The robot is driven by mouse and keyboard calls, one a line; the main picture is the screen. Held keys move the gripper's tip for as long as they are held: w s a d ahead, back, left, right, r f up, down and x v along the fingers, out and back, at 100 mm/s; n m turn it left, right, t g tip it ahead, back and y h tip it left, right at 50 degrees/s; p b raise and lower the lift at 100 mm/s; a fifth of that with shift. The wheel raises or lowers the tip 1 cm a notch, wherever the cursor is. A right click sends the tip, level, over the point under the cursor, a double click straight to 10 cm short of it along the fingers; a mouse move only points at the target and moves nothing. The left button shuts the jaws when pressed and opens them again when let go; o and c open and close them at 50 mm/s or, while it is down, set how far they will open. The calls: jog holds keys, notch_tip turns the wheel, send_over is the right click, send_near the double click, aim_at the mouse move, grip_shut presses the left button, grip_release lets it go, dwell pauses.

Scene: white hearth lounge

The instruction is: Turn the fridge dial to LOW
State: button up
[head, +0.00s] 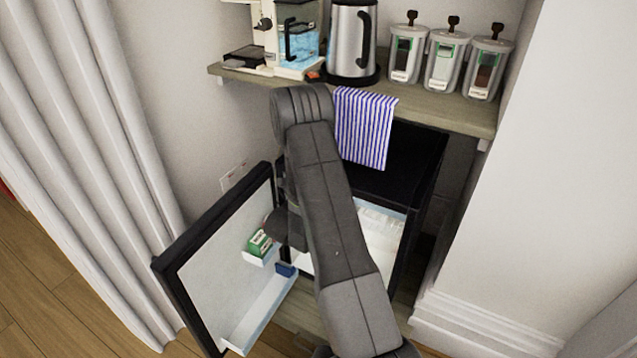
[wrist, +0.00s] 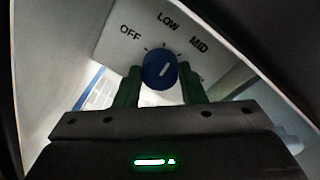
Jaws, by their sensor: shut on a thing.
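The blue fridge dial (wrist: 158,70) sits on a pale panel (wrist: 110,45) marked OFF, LOW and MID in the wrist view. The dial's white pointer line tilts up and right, roughly between LOW and MID; the exact mark is hard to tell. My gripper (wrist: 159,74) has its green fingers shut on the dial, one on each side. In the head view, the small black fridge (head: 420,175) is open and my arm reaches down into its front. The dial is not discernible there, and my arm covers part of the opening.
The open fridge door (head: 215,262) stands to the left of my arm, with a small green box (head: 259,243) on its shelf. A striped towel (head: 364,128) hangs from the shelf (head: 437,107) above. A kettle (head: 349,42), coffee machine (head: 270,38) and several canisters stand on that shelf.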

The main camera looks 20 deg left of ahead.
jog(key=shift+n+p, duration=0.35)
jog(key=shift+n, duration=0.65)
jog(key=shift+f, duration=0.1)
jog(key=o, duration=1)
jog(key=shift+s+a+r+p, duration=0.2)
jog(key=shift+s+a+p, duration=0.2)
jog(key=shift+s, duration=1.9)
jog(key=shift+s+a+r+p, duration=0.2)
jog(key=shift+s+p, duration=0.3)
jog(key=shift+s, duration=1.75)
jog(key=shift+s+a+r+p, duration=0.15)
jog(key=shift+s+a+p, duration=0.3)
jog(key=shift+s, duration=1.85)
